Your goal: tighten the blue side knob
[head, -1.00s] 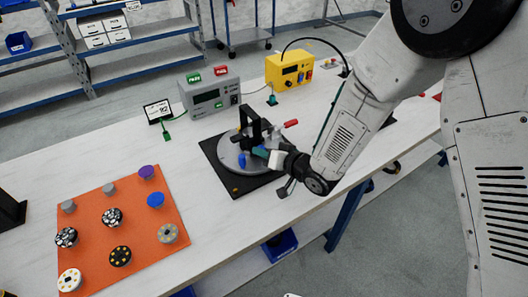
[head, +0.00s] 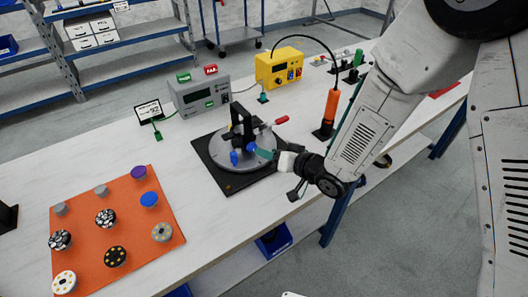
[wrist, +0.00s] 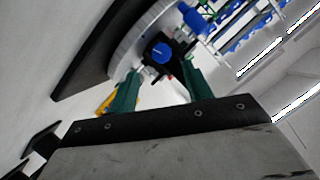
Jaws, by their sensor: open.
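The fixture, a grey round disc (head: 217,151) with a black upright yoke (head: 237,122), sits on a black base plate (head: 208,164). A blue side knob (head: 252,147) faces my gripper (head: 264,153); another blue knob (head: 234,158) is at the front of the disc. In the wrist view, the side knob (wrist: 160,53) on its black block shows between and beyond the green fingers of my open gripper (wrist: 160,72). I cannot tell whether the fingertips touch it. The second blue knob (wrist: 190,15) is above right there.
A red-handled lever (head: 281,120) sticks out right of the yoke. An orange mat (head: 85,213) with several round parts lies at left.

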